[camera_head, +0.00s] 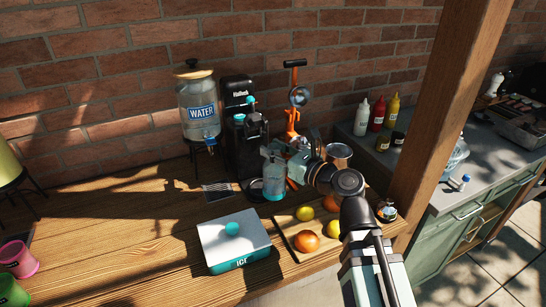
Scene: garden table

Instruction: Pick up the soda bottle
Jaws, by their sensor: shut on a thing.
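The soda bottle (273,184) is clear with a teal lower part. It stands upright or nearly so in front of the black drink machine (240,130). My arm reaches in from the lower right, and my gripper (272,156) is at the bottle's upper part, shut on it. The fingertips are small and partly hidden, so the exact grip is hard to see. I cannot tell whether the bottle's base touches the table.
An ICE box (234,255) stands in front on the wooden table (140,245). A board (303,253) with oranges and lemons is at right. A WATER dispenser (198,108) and orange juicer (293,115) stand behind. A wooden post (440,110) rises at right. The table's left middle is clear.

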